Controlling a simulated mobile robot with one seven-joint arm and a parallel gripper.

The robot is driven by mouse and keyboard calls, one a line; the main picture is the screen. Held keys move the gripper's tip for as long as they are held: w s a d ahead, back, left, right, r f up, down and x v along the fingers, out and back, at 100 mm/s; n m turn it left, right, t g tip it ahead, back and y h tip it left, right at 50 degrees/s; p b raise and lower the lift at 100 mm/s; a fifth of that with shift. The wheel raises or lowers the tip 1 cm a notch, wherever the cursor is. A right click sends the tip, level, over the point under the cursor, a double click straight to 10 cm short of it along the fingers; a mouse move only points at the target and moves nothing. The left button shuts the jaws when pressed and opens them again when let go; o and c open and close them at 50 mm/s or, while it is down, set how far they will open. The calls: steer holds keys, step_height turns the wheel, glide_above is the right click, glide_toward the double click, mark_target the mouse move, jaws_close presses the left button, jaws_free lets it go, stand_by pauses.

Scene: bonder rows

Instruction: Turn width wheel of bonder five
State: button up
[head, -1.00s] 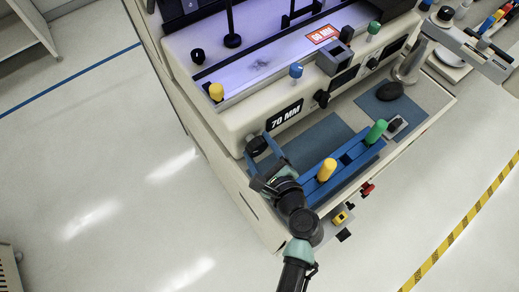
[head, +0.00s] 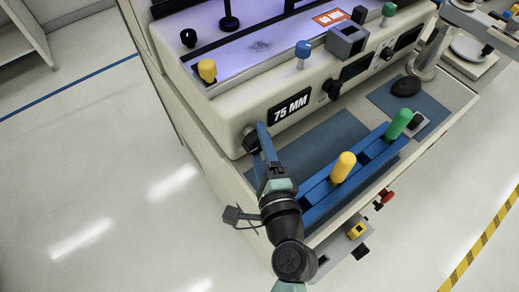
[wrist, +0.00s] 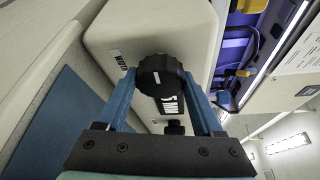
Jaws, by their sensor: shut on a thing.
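The width wheel is a black ribbed knob (head: 251,142) at the left end of the cream bonder's front panel, beside a black display reading 75 MM (head: 291,106). In the wrist view the wheel (wrist: 160,78) shows a white mark on its face, and the display (wrist: 167,104) is partly hidden behind it. My gripper (head: 259,141) reaches up to the wheel from below. Its two blue fingers stand on either side of the wheel in the wrist view and are shut on it. In the head view the fingers partly cover the wheel.
A blue holder with a yellow handle (head: 343,167) and a green handle (head: 398,124) lies on the bench shelf close to my arm's right. A black mouse (head: 406,86) lies further right. Open floor (head: 90,190) spreads on the left.

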stand_by(0.5)
steer(key=o, duration=1.4)
steer(key=shift+c, duration=0.2)
steer(key=b+v, duration=0.3)
steer(key=v, duration=1)
steer(key=shift+b, duration=0.35)
steer(key=shift+f, duration=0.1)
